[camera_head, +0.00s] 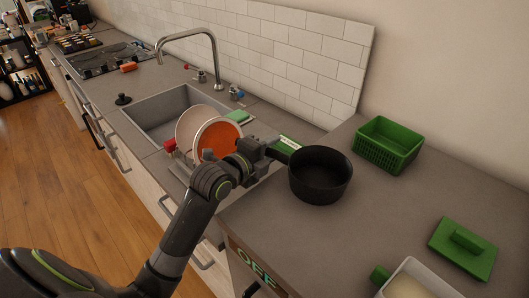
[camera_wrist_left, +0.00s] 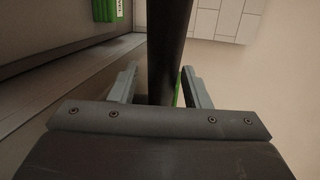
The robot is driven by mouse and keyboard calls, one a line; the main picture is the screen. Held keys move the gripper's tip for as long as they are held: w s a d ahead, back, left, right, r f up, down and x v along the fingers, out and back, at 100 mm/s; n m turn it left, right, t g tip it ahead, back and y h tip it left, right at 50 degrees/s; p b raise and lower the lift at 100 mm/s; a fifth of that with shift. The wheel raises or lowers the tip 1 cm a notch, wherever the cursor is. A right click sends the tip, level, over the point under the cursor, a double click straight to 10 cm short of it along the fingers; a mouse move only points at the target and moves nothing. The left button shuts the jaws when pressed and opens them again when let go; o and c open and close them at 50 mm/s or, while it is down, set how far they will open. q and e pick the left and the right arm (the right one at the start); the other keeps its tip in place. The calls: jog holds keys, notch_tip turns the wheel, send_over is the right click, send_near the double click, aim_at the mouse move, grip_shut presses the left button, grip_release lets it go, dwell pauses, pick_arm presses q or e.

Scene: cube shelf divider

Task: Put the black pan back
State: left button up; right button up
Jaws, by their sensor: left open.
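The black pan (camera_head: 321,184) is upright on the grey counter, right of the sink, with its handle pointing left toward my left gripper. My left gripper (camera_head: 264,149) is open at the handle's end. In the left wrist view, the dark pan handle (camera_wrist_left: 167,45) runs between the two open fingers (camera_wrist_left: 160,88), with a visible gap on the left side. Whether the right finger touches the handle I cannot tell. The pan's bowl does not show in the left wrist view. My right gripper is not in view.
A green basket (camera_head: 387,145) stands behind the pan. A green lid (camera_head: 463,248) and a white container (camera_head: 420,283) are at the front right. Plates (camera_head: 218,140) stand by the sink (camera_head: 158,110). Counter right of the pan is clear.

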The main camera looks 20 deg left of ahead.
pick_arm(q)
jog(key=b+v, duration=0.1)
jog(key=v, duration=1.1)
jog(key=shift+r, duration=0.15)
dwell(0.6)
